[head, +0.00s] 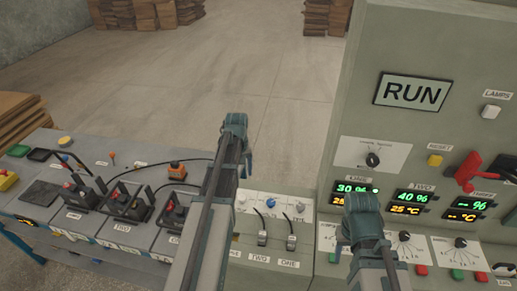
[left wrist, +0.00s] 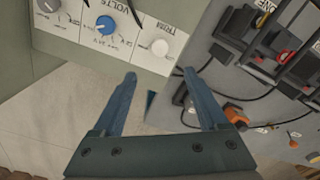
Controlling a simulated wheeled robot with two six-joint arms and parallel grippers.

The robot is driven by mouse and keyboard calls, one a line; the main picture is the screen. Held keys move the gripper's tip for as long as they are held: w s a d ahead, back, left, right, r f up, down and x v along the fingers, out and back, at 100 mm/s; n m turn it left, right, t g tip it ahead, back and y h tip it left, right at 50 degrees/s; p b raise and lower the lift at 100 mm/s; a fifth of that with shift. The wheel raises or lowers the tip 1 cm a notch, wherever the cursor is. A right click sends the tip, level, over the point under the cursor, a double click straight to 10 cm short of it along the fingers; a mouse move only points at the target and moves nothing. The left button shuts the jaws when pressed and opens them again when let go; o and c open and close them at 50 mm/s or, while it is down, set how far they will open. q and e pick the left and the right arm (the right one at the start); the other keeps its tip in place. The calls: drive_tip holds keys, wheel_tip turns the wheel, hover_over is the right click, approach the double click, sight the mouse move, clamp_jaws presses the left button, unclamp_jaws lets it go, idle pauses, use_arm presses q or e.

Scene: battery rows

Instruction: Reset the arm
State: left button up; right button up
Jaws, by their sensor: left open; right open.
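My left gripper (head: 238,128) is raised over the floor gap beyond the benches, near the middle of the head view. In the left wrist view its two blue fingers stand wide apart with nothing between them (left wrist: 159,76). My right gripper (head: 360,205) is lower and further right, in front of the upright control panel (head: 430,48). It is open; its fingertips are mostly hidden behind its own body, and I see nothing held. Neither gripper visibly touches anything.
The left bench (head: 85,235) carries battery cradles, black cables and an orange-topped item (head: 177,170). The panel has a RUN sign (head: 412,91), a yellow button (head: 435,160), a red lever (head: 467,170) and lit displays. Cardboard stacks (head: 20,118) stand left; open floor lies behind.

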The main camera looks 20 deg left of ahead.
use_arm(q)
drive_tip(key=s+d+f+m+b, duration=0.1)
drive_tip(key=s+d+m, duration=0.3)
drive_tip(key=d, duration=0.6)
drive_tip(key=s+d+f+m+b, duration=0.2)
drive_tip(key=s+d+m, duration=0.2)
drive_tip(key=s+d, duration=0.3)
drive_tip(key=s+d+f+m+y+b, duration=0.1)
drive_tip(key=s+d+m, duration=0.3)
drive_tip(key=d, duration=0.9)
drive_tip(key=shift+s+d+f+b, duration=0.2)
drive_tip(key=shift+s+f+b, duration=0.25)
drive_tip(key=shift+s, duration=0.35)
use_arm(e)
wheel_tip(320, 180, down, 5)
